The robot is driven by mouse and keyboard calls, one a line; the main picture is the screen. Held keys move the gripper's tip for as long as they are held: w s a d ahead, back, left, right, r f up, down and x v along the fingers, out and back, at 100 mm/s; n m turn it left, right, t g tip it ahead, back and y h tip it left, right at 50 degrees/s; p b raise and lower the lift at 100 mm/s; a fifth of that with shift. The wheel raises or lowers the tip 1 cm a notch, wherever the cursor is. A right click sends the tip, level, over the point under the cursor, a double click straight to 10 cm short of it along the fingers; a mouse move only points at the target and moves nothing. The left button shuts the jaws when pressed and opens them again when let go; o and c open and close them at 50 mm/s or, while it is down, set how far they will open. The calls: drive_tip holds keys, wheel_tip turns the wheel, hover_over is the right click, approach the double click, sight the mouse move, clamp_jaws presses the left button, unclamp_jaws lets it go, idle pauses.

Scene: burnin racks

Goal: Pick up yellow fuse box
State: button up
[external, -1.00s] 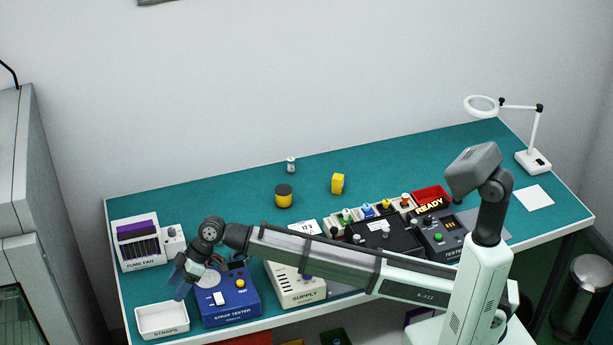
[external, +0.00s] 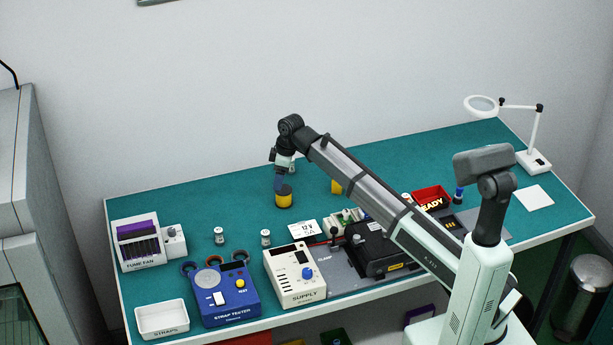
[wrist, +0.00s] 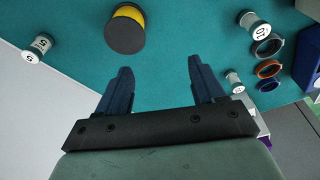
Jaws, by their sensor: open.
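The yellow fuse box (external: 336,187) stands on the teal bench near its middle. My arm hides most of it in the external view, and only a yellow piece shows at the arm's left edge. It does not show in the wrist view. My gripper (external: 280,186) points down to the left of the fuse box, by a yellow and black round spool (external: 284,201). In the wrist view my gripper (wrist: 160,66) has its two blue fingers spread, with only bare bench between them. The spool (wrist: 126,32) lies beyond the left fingertip there.
Small labelled white cylinders (wrist: 255,25) stand around. The strap tester (external: 228,297), supply (external: 296,276) and a dark clamp unit (external: 375,250) line the front. A red READY bin (external: 430,197) is at the right. The bench's back left (external: 190,207) is clear.

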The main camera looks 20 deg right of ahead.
drive_tip(key=w+d+r+m+g+h, duration=0.1)
drive_tip(key=w+d, duration=0.1)
drive_tip(key=d, duration=0.9)
drive_tip(key=w+d+r+m+h, duration=0.1)
drive_tip(key=w+d+m, duration=0.15)
drive_tip(key=d, duration=0.85)
drive_tip(key=shift+n, duration=0.45)
drive_tip(key=f, duration=0.8)
drive_tip(key=shift+w+d+f, duration=0.15)
drive_tip(key=shift+d+f, duration=0.2)
drive_tip(key=shift+f, duration=0.05)
drive_tip(key=shift+s+a+f, duration=0.1)
drive_tip(key=shift+s+f, duration=0.05)
drive_tip(key=shift+f, duration=1.15)
drive_tip(key=shift+s+f, duration=0.15)
drive_tip(key=shift+f, duration=1.15)
drive_tip(key=c, duration=1.1)
